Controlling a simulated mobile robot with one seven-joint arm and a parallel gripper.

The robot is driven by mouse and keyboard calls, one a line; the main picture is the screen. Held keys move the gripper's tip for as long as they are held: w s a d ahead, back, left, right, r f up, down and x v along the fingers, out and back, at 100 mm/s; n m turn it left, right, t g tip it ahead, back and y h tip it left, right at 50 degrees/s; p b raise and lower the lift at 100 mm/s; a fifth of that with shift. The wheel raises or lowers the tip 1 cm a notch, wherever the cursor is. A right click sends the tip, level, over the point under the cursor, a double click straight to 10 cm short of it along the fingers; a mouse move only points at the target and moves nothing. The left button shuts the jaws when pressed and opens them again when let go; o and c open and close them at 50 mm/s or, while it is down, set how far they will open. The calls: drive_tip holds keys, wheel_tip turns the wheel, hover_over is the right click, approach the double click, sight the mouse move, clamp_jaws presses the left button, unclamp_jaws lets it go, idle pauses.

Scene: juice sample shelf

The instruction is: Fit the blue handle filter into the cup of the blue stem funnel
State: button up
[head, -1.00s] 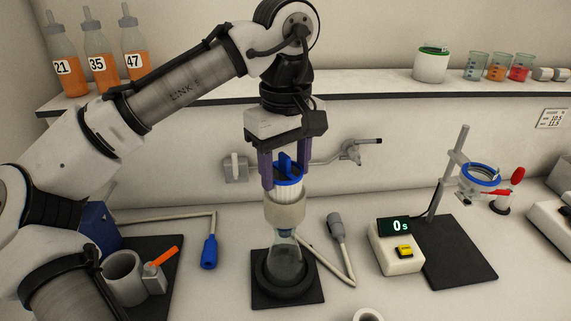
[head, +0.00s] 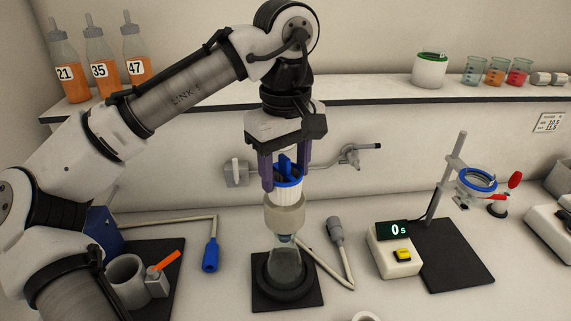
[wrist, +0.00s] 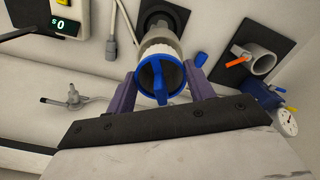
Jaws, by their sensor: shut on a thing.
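The blue handle filter (head: 284,194) has a white ribbed body, a blue rim and a blue grip bar on top. My gripper (head: 286,178) is shut on it, one purple finger on each side, and holds it upright. The blue stem funnel (head: 285,217) has a beige cup and stands in a clear flask directly below. The filter's lower end is at the mouth of the cup; I cannot tell how far inside it sits. The wrist view shows the filter (wrist: 160,82) from above between the fingers, with the funnel cup (wrist: 160,45) mostly hidden behind it.
The flask (head: 286,265) stands in a dark ring on a black mat. A grey-handled tool (head: 336,231) lies close on the right, a blue-handled one (head: 210,254) on the left. A timer (head: 395,249) and a ring stand (head: 449,190) are further right. A shelf (head: 370,91) runs behind my arm.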

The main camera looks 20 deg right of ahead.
sight(286, 173)
drive_tip(key=shift+f+b, duration=0.35)
drive_tip(key=shift+f, duration=1.55)
idle(1.3)
drive_tip(key=shift+r+p, duration=0.2)
drive_tip(key=shift+p, duration=0.1)
drive_tip(key=shift+r+p, duration=0.85)
drive_tip(key=shift+r, duration=0.9)
drive_tip(key=shift+f+b, duration=0.55)
drive_tip(key=shift+f, duration=1.4)
drive_tip(key=shift+r, duration=0.1)
idle(0.4)
